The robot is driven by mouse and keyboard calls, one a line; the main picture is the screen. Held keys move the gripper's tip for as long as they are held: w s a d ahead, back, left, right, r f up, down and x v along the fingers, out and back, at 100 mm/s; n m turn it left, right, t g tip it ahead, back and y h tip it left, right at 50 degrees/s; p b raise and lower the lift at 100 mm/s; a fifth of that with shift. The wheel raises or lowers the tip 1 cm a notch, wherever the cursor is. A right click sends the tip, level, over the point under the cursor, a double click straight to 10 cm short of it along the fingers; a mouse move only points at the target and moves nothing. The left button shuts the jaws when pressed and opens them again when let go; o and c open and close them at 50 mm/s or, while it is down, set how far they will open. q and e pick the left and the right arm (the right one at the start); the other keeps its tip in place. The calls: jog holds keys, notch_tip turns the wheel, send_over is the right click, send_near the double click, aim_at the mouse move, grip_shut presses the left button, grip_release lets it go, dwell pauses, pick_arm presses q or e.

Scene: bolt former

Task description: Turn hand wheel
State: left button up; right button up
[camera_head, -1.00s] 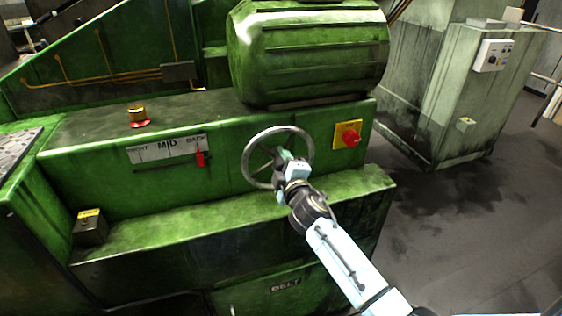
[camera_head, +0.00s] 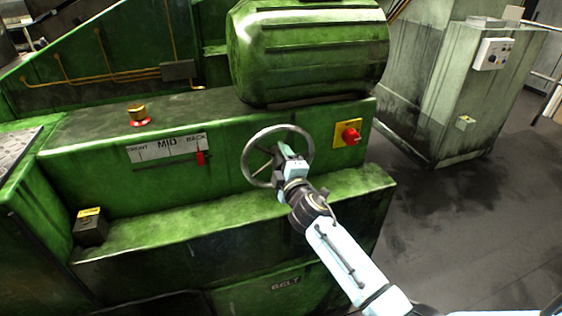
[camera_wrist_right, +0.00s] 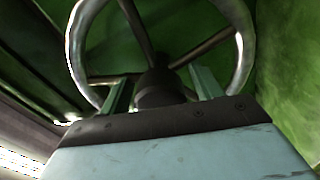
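The hand wheel (camera_head: 310,142) is a grey metal ring with spokes on the front of the green machine. My right gripper (camera_head: 287,152) is at the wheel, over the lower right of its face. In the right wrist view the wheel's rim (camera_wrist_right: 247,50) arches above the gripper. The two teal fingers of the right gripper (camera_wrist_right: 162,85) stand apart, one on each side of the dark hub (camera_wrist_right: 160,83). I cannot tell whether they touch the hub or the spokes. My left gripper is not in view.
A red knob on a yellow plate (camera_head: 341,139) is just right of the wheel. A FRONT/MID/BACK scale (camera_head: 150,152) with a red pointer (camera_head: 200,157) is to the left. A green ledge (camera_head: 190,222) juts out below. Open floor (camera_head: 450,220) lies to the right.

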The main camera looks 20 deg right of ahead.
jog(key=shift+s, duration=0.15)
jog(key=s+a, duration=0.1)
jog(key=s, duration=1.2)
jog(key=shift+p, duration=0.35)
jog(key=s+f+m+g, duration=0.25)
jog(key=s+f, duration=0.25)
jog(key=f, duration=0.7)
jog(key=s+f+m+g+y, duration=0.1)
jog(key=s+f+g, duration=0.3)
jog(key=f, duration=0.7)
jog(key=s+f+m+g, duration=0.25)
jog(key=s+f, duration=0.25)
jog(key=f, duration=0.7)
jog(key=s+f+m+g, duration=0.2)
jog(key=s+f, duration=0.3)
jog(key=s, duration=0.5)
jog(key=s+f+m+g, duration=0.2)
jog(key=s+f, duration=0.3)
jog(key=s, duration=0.6)
jog(key=s+f+m+g, duration=0.2)
jog(key=s+f+g, duration=0.2)
jog(key=s, duration=0.6)
jog(key=shift+s+d+f, duration=0.2)
jog(key=shift+d+f, duration=0.15)
jog(key=shift+f, duration=0.55)
